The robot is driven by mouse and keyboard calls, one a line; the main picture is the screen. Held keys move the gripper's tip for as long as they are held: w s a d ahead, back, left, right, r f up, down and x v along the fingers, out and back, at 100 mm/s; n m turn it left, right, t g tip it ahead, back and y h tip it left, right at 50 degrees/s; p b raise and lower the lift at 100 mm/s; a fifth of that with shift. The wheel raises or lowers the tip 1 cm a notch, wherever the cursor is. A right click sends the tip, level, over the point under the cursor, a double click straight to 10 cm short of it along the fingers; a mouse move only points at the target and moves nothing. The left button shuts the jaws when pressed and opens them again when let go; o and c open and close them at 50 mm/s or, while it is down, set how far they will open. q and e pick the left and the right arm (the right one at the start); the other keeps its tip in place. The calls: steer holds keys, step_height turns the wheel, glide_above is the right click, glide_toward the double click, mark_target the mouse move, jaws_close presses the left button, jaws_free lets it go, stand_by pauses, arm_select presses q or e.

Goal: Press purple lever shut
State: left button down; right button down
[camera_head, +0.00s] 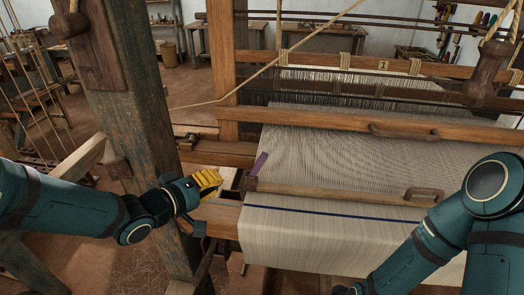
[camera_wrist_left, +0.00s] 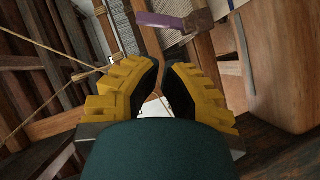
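The purple lever (camera_head: 259,163) is a short flat bar at the left end of the wooden front bar, beside the cloth. It stands tilted up from a small brown block. In the left wrist view the purple lever (camera_wrist_left: 158,20) lies beyond the fingertips, near the top, joined to the brown block at its right. My left gripper (camera_head: 212,181), with yellow fingers, is left of and slightly below the lever, apart from it. In the left wrist view the left gripper (camera_wrist_left: 163,66) has a narrow empty gap between its dark pads.
A thick wooden post (camera_head: 150,140) stands close behind my left wrist. The cloth (camera_head: 320,228) with a blue stripe covers the front beam. A wooden crossbar (camera_head: 360,124) runs above the woven threads. A slanting rope (camera_head: 262,69) crosses above the lever.

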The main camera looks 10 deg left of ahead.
mark_target(257, 167)
arm_select(q)
steer(key=r+b+x, duration=0.1)
steer(key=b+x, duration=0.1)
steer(key=x, duration=1.1)
steer(key=shift+w+d+r+h, duration=0.3)
steer(key=shift+w+d, duration=0.1)
steer(key=shift+d, duration=0.2)
steer(key=shift+d+f+m+b, duration=0.1)
steer(key=shift+d+m+b, duration=0.15)
steer(key=shift+b, duration=0.2)
